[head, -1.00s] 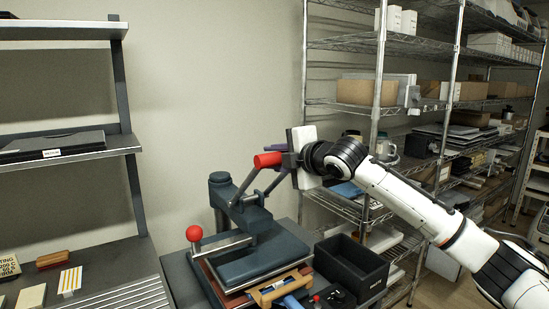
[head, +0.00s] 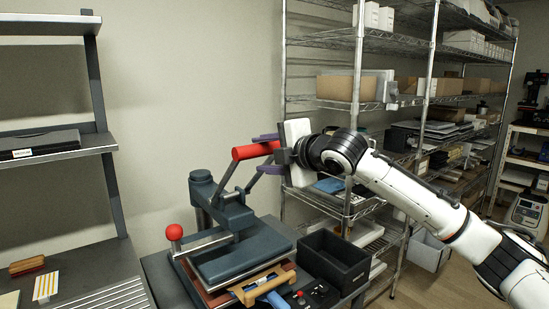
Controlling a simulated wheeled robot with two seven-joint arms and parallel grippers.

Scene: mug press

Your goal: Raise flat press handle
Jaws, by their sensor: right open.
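The flat press (head: 243,252) stands on the dark bench, with a dark blue-grey upper plate over a reddish-brown lower layer. Its handle rises from the arm up to the right and ends in a red grip (head: 256,150). My right gripper (head: 268,153) is open at the right end of the red grip, its purple fingers near the grip's end, one above and one below. I cannot tell whether they touch it. A second lever with a red ball knob (head: 174,232) stands at the press's left. My left gripper is not in view.
A black open bin (head: 335,262) stands right of the press. A wooden-handled tool (head: 262,284) lies at the front of the press. Wire shelving (head: 360,110) stands behind my right arm. A grey shelf unit (head: 60,150) is at the left.

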